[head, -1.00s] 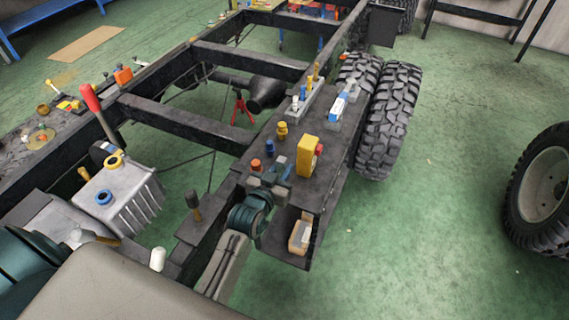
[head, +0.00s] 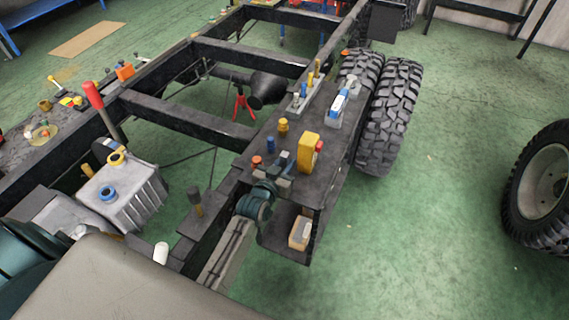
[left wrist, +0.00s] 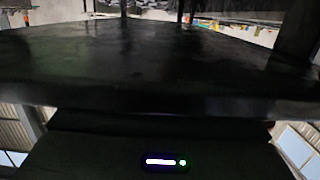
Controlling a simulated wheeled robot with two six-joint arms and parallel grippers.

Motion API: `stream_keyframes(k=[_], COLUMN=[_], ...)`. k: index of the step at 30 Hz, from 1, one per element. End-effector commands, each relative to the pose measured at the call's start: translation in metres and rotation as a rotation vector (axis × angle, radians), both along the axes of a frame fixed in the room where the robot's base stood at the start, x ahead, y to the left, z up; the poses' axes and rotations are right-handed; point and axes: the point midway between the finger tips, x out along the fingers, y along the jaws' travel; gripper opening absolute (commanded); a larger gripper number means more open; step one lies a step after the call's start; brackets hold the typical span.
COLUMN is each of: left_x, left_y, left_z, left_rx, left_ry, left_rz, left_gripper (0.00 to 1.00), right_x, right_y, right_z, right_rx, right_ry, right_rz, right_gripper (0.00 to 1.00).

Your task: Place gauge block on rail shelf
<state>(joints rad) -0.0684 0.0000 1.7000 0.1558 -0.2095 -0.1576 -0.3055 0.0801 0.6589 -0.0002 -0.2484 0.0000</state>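The dark rail shelf (head: 328,183) runs along the frame's right side, with a lower level holding a small tan block with a grey face (head: 299,233). A yellow block (head: 308,152) with a red knob stands upright on the upper level. I cannot tell which one is the gauge block. My left gripper (head: 281,168) is at the near end of the upper level, left of the yellow block and apart from it. Its fingers are too small to tell open from shut. The left wrist view shows a dark flat surface (left wrist: 150,65) close up, with no fingers visible. My right gripper is out of view.
Orange (head: 256,162), blue and yellow (head: 283,126) knobs stand near my left gripper. A blue-and-white item (head: 338,104) and a rack of pegs (head: 304,95) are farther along. Large tyres (head: 390,115) stand beyond.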

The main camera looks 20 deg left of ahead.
Motion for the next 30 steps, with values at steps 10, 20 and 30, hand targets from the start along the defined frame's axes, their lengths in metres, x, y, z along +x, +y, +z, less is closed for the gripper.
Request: stream_keyframes(k=[10,20,30], left_x=[0.0,-0.047,-0.107], left_y=[0.0,0.002,0.003], left_z=[0.002,0.007,0.017], left_rx=[0.0,0.0,0.0], left_ry=[0.001,0.002,0.002], left_rz=[0.0,0.0,-0.001], left_gripper=[0.31,0.31,0.31], right_x=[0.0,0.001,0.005], right_y=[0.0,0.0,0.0], right_z=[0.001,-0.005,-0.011], right_rx=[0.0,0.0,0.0], right_ry=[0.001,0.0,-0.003], right_rz=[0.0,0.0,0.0], right_gripper=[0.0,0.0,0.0])
